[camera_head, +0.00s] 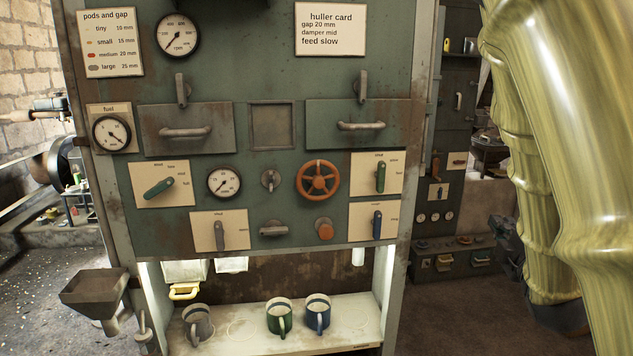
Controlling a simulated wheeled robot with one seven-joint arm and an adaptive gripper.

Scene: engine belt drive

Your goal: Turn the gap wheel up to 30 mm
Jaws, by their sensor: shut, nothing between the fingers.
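The gap wheel is most likely the orange spoked handwheel (318,181) in the middle of the green machine panel (280,95); I see no readable label on it. A round white gauge (224,182) sits to its left, with a small grey knob (271,179) between them. The gauge's needle is visible, but its numbers are too small to read. The huller card (330,29) at the upper right of the panel reads gap 20 mm, damper mid, feed slow. My gripper is not in view.
Levers with green handles (158,188) (380,178) flank the wheel, and an orange knob (325,229) sits just below it. Drawers with handles (361,126) are above. Several mugs stand on the shelf (245,342) below. A grey hopper (95,290) juts out at lower left.

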